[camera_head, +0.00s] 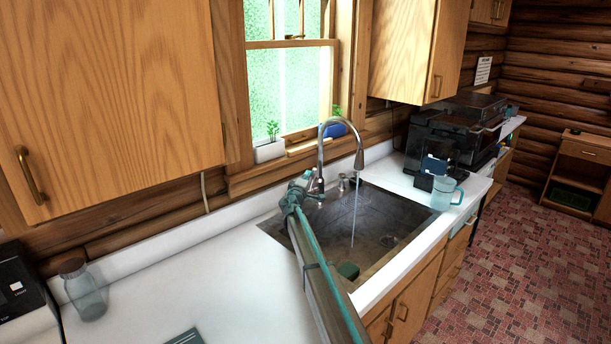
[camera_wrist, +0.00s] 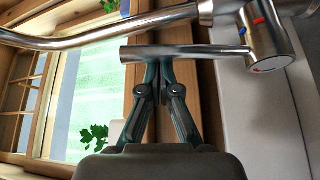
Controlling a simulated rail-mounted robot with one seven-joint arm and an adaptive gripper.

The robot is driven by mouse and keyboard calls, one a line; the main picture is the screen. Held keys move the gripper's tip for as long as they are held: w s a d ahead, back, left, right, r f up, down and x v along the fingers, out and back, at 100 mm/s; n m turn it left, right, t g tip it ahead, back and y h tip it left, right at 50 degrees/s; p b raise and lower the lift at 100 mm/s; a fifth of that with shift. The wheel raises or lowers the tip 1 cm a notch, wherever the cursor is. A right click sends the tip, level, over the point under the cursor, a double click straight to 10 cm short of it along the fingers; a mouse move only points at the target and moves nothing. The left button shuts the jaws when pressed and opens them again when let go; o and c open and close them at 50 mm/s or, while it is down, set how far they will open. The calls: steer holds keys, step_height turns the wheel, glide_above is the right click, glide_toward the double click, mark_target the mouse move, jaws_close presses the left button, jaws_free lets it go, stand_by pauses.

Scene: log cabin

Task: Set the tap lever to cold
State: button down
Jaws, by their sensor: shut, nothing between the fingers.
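The chrome tap (camera_head: 322,150) stands at the back of the sink, and a thin stream of water (camera_head: 354,215) falls from its spout. In the wrist view the tap lever (camera_wrist: 185,52) is a metal bar reaching left from the tap body (camera_wrist: 270,40), which bears red and blue marks. My gripper (camera_wrist: 158,68) is shut and empty, with its fingertips right at the lever's free end; I cannot tell whether they touch it. In the head view my gripper (camera_head: 302,180) is beside the tap's base, and the lever is hard to make out there.
The dark sink (camera_head: 395,215) holds a small green object (camera_head: 348,270). A potted plant (camera_head: 270,148) stands on the window sill behind. A glass jar (camera_head: 84,290) is on the left counter. A light blue mug (camera_head: 446,193) and a black coffee machine (camera_head: 435,140) stand right of the sink.

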steer(key=shift+s+d+f+m+h+b, duration=0.15)
steer(key=shift+f+m+h+b, duration=0.25)
steer(key=shift+b, duration=1.85)
steer(key=b, duration=0.3)
steer(key=shift+s+d, duration=0.2)
steer(key=shift+s+r+m+t+b, duration=0.1)
steer(key=shift+m+t+b, duration=0.2)
steer(key=shift+b, duration=0.4)
steer(key=shift+r, duration=0.15)
